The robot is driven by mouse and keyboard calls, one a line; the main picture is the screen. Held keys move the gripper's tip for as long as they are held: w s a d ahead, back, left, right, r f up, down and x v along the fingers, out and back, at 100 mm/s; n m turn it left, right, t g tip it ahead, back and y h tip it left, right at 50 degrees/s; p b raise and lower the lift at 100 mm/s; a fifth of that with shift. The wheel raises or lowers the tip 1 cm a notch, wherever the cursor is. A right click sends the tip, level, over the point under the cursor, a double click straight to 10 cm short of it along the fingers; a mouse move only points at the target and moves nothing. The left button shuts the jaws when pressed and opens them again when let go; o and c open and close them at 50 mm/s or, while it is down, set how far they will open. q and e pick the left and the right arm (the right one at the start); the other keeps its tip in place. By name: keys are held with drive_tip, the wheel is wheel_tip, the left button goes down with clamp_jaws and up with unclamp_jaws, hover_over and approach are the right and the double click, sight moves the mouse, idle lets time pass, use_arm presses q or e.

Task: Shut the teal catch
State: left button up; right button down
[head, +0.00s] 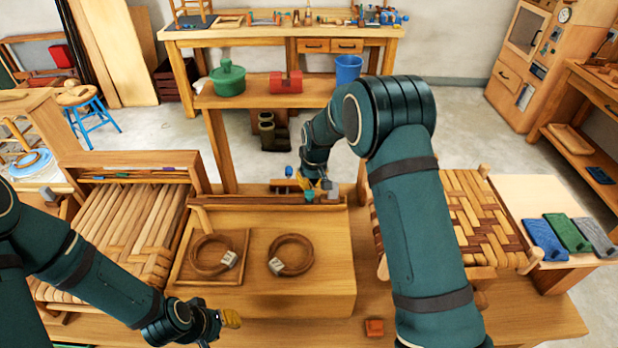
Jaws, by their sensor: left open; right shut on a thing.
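The small teal catch (309,197) is at the back of the wooden bench, on the low ledge behind the raised wooden block. My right gripper (317,187) reaches down to it from above and behind and is shut on it. The fingertips are small and partly hidden, so the catch's exact angle is not clear. My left gripper (222,320) is open and empty, low over the front of the bench, well apart from the catch.
Two coiled rings (213,254) (291,255) with white tags lie on the wooden block (325,280). A woven bark seat (467,215) is at right, slatted strips (125,230) at left. A small orange block (374,327) lies in front. An upper shelf (262,100) stands behind.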

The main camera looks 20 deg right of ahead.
wheel_tip(320, 180, up, 8)
drive_tip(key=w+p, duration=0.2)
drive_tip(key=p, duration=0.2)
drive_tip(key=shift+d, duration=0.15)
drive_tip(key=shift+s, duration=0.15)
idle(0.5)
